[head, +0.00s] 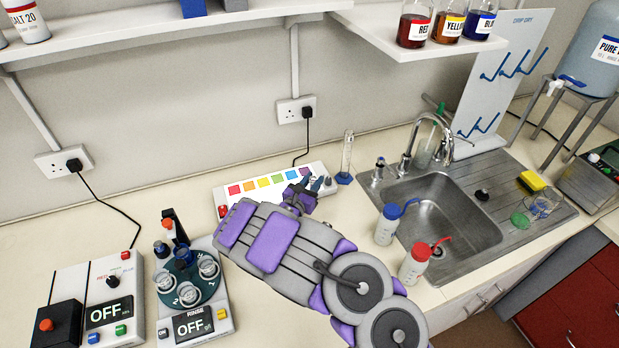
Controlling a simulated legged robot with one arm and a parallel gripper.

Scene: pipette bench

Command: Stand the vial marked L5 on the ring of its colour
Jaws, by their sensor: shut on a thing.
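My gripper (312,186) reaches over the white strip (244,186) with coloured squares, near its right end. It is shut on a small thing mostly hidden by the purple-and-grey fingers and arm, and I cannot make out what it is. No L5 mark is readable. The strip shows red, orange, yellow, green, blue and violet squares. The arm hides part of its front and right side. I cannot make out rings there. The rinse unit (222,319) at the lower left has a dark teal turntable (187,281) with several clear cups; its display reads OFF.
A control box (109,313) stands at the left front. A measuring cylinder (346,158) stands right of the strip. A shelf (390,40) overhangs the back. Bare counter lies left of the strip.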

